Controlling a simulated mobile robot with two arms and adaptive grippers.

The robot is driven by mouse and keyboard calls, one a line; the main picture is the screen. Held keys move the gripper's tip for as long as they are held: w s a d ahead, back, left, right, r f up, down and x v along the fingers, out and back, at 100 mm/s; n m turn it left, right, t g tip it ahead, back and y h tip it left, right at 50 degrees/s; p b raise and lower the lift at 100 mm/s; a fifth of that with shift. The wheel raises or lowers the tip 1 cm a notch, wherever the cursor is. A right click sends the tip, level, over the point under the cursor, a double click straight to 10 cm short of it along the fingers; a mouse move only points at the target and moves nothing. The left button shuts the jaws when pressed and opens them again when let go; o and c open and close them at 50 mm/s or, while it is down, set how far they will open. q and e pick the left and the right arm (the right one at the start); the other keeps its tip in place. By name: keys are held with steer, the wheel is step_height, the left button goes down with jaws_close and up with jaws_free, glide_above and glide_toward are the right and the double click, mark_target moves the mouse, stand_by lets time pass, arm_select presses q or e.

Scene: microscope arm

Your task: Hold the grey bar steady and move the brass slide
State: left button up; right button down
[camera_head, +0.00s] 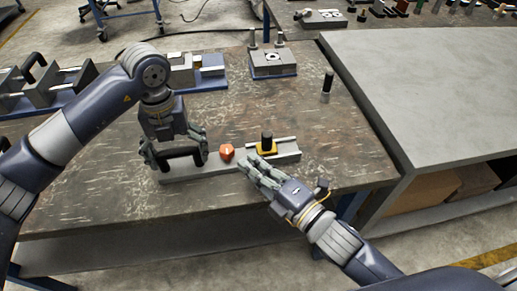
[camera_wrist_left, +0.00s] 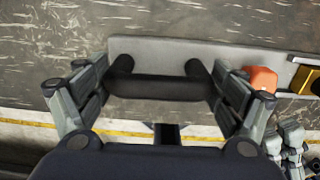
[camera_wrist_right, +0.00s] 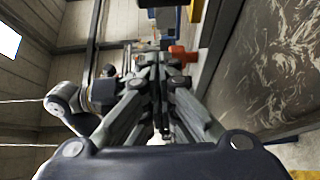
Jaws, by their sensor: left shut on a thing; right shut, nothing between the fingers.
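The grey bar (camera_head: 215,168) lies on the workbench near its front edge, with a black handle (camera_wrist_left: 158,88) at its left end. My left gripper (camera_head: 182,160) is shut on this handle, its fingers at the handle's two ends. The brass slide (camera_head: 267,150) sits on the right part of the bar and carries an upright black knob (camera_head: 267,138). The slide shows at the right edge of the left wrist view (camera_wrist_left: 304,80). My right gripper (camera_head: 248,164) is shut and empty, at the bar's front side, left of and below the slide.
An orange knob (camera_head: 227,152) stands on the bar between handle and slide. A block with posts (camera_head: 272,62) and metal fixtures (camera_head: 40,85) stand farther back. A black-topped pin (camera_head: 326,86) stands at the back right. A grey shelf unit (camera_head: 430,90) adjoins the bench at right.

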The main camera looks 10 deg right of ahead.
mark_target(269, 153)
arm_select(q)
steer(key=shift+r, duration=0.1)
arm_select(e)
steer(key=x, duration=0.3)
steer(key=shift+w, duration=0.45)
steer(key=d, duration=0.3)
steer(key=shift+w, duration=0.25)
steer(key=shift+d, duration=0.25)
steer(key=d, duration=0.6)
steer(key=shift+w+d, duration=0.2)
steer(key=shift+a, duration=0.1)
steer(key=a, duration=0.2)
steer(key=s+a, duration=0.1)
steer(key=a, duration=0.1)
steer(key=shift+s, duration=0.2)
steer(key=shift+v, duration=4.8)
